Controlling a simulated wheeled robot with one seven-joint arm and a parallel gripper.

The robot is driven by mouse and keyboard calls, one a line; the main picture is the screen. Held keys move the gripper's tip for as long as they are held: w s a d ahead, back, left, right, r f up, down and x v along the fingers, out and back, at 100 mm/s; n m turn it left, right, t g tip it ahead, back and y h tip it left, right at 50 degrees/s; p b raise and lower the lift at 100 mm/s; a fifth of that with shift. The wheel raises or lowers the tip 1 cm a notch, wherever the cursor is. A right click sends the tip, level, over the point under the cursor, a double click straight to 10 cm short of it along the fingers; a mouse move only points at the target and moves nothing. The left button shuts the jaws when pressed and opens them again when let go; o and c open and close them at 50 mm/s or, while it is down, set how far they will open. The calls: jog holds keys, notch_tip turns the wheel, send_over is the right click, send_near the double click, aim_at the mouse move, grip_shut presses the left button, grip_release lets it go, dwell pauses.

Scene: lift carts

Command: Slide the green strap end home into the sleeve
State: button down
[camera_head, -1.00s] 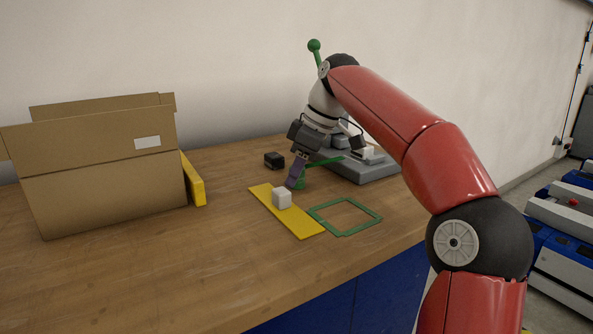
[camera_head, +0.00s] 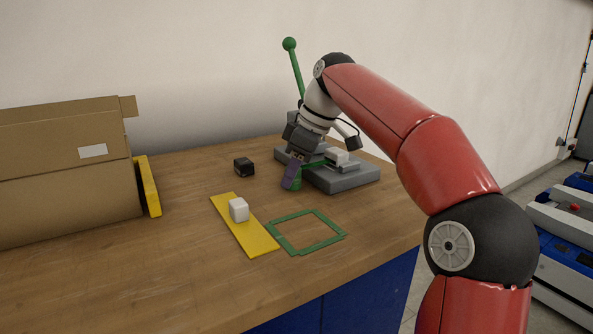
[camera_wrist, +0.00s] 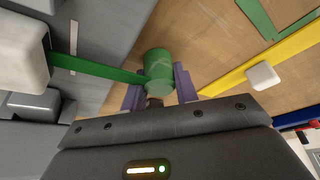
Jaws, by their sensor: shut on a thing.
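My gripper (camera_wrist: 159,90) has two purple fingers and is shut on a green cylinder (camera_wrist: 158,68), the grip of the strap. The flat green strap (camera_wrist: 100,70) runs left from it in the wrist view, over the grey base, to a white block (camera_wrist: 22,50). Its far tip is hidden there, so I cannot tell how deep it sits. In the head view my gripper (camera_head: 292,180) is low at the grey fixture's (camera_head: 345,181) near left side, with the strap (camera_head: 312,163) reaching the white sleeve (camera_head: 337,156).
A green lever with a ball knob (camera_head: 289,44) rises behind the fixture. A black block (camera_head: 243,166), a yellow strip (camera_head: 255,238) bearing a white cube (camera_head: 238,209), and a green square outline (camera_head: 283,246) lie on the table. A cardboard box (camera_head: 65,190) stands left. The front table is clear.

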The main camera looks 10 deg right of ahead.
aim_at(306, 189)
jog(key=shift+a, duration=0.1)
jog(key=c, duration=1.1)
grip_release()
jog(key=shift+o, duration=0.2)
jog(key=p+v, duration=0.1)
jog(key=v, duration=0.5)
jog(key=shift+s+r+p, duration=0.1)
jog(key=shift+r+p, duration=0.25)
jog(key=shift+r, duration=0.05)
jog(key=shift+s+d+r, duration=0.1)
jog(key=shift+d+r, duration=0.2)
jog(key=shift+r, duration=0.15)
